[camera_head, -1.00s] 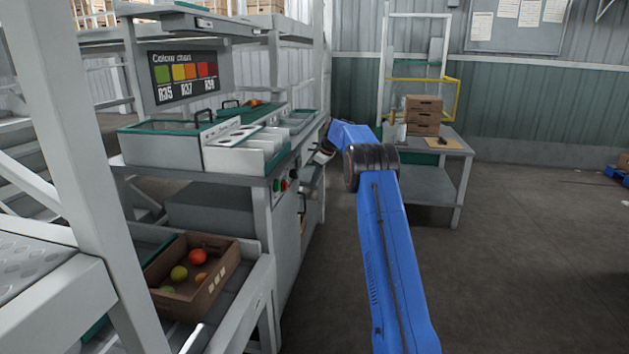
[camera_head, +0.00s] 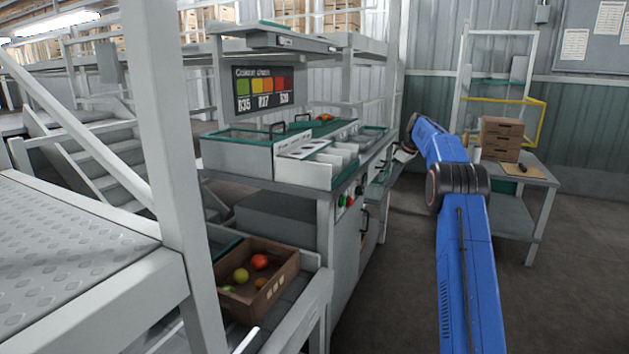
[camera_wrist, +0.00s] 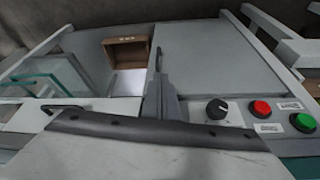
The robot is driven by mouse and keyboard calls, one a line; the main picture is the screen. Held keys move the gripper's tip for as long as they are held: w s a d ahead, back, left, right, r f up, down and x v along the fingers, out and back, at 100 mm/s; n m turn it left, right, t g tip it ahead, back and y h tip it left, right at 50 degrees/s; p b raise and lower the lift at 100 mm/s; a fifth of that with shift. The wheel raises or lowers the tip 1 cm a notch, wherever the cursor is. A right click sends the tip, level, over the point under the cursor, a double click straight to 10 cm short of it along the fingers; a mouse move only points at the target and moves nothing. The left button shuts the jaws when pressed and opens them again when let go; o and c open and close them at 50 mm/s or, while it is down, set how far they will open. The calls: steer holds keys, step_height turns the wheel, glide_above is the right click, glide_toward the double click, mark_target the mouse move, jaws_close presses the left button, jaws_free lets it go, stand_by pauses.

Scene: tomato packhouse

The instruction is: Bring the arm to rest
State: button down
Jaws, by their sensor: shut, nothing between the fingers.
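My arm (camera_head: 465,235) is blue and reaches up from the lower right of the head view, bending at a dark joint. My gripper (camera_head: 403,153) is small there, at the far end of the arm, beside the right side of the grey workbench (camera_head: 345,190). It is shut and holds nothing. I cannot tell whether it touches the bench. The wrist view looks at a grey panel with a black knob (camera_wrist: 216,109), a red button (camera_wrist: 260,108) and a green button (camera_wrist: 304,122). The fingertips are not clear there.
A cardboard box (camera_head: 285,285) with several tomatoes sits on the lower shelf at left. A white post (camera_head: 170,150) stands close in front. A side table (camera_head: 515,185) with stacked brown boxes (camera_head: 500,138) is at right. Open floor lies right of the arm.

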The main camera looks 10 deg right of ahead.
steer(key=s+a+r+m+h, duration=0.1)
steer(key=s+a+r+m, duration=0.1)
steer(key=s+a+r, duration=1.15)
steer(key=s+a+r+m, duration=0.1)
steer(key=s+a, duration=0.3)
steer(key=s, duration=0.5)
steer(key=s+a+m, duration=0.1)
steer(key=s+a, duration=0.2)
steer(key=s, duration=0.7)
steer(key=s+a+f+m+h, duration=0.1)
steer(key=s+a+f, duration=0.15)
steer(key=s, duration=0.75)
steer(key=s+a+f+m, duration=0.1)
steer(key=s+a+f, duration=0.15)
steer(key=s, duration=0.65)
steer(key=s+a+f+m, duration=0.1)
steer(key=s+f, duration=0.5)
steer(key=s, duration=0.3)
steer(key=s+a+f+t, duration=0.1)
steer(key=s+a+f, duration=0.1)
steer(key=s+f, duration=0.4)
steer(key=s, duration=0.4)
steer(key=shift+f+m+h, duration=0.35)
steer(key=shift+m+h, duration=0.05)
steer(key=shift+s, duration=0.1)
